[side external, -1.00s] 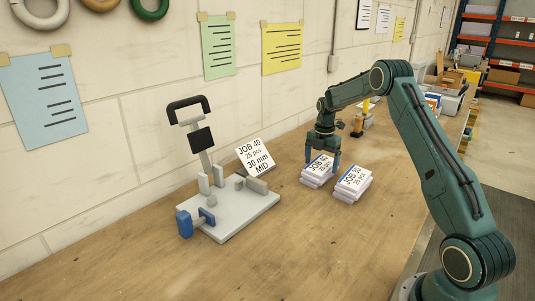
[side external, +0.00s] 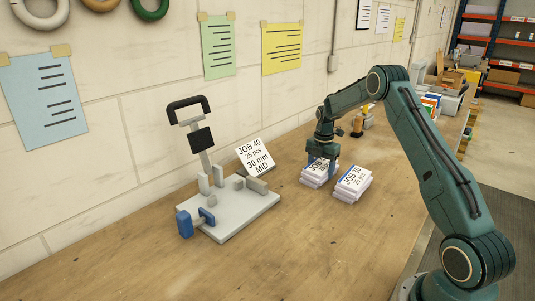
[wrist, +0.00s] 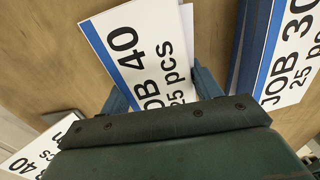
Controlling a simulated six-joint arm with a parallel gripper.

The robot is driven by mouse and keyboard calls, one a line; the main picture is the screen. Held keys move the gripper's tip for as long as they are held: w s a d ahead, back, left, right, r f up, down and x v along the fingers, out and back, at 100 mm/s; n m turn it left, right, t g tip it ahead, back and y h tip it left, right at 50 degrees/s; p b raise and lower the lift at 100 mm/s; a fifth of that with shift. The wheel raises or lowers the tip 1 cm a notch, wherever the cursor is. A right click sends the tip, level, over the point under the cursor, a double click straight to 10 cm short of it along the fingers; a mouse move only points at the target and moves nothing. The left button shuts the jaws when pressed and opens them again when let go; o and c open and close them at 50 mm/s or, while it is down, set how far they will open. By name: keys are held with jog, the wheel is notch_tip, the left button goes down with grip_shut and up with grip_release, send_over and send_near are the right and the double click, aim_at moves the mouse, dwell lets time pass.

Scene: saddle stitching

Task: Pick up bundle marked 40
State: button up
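The bundle marked JOB 40 (side external: 313,176) is a stack of white sheets with a blue stripe, lying on the wooden bench. Its label (wrist: 138,52) reads JOB 40, 25 pcs in the wrist view. My gripper (side external: 321,170) is low over it, pointing down, one finger on each side of the stack. In the wrist view my gripper (wrist: 163,95) has its fingers close along both edges; firm contact cannot be made out. The bundle marked JOB 30 (side external: 352,183) lies just to the right, and shows in the wrist view (wrist: 290,55).
A grey stitching fixture (side external: 235,218) with a blue clamp and black handle stands left of the bundles. A JOB 40 card (side external: 255,156) leans behind it. Boxes and bins (side external: 450,85) fill the bench's far end. The front of the bench is clear.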

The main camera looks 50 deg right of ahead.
aim_at(321, 165)
jog(key=c, duration=0.5)
jog(key=shift+r, duration=0.1)
notch_tip(321, 165, up, 20)
jog(key=shift+f, duration=0.1)
dwell(0.4)
dwell(0.5)
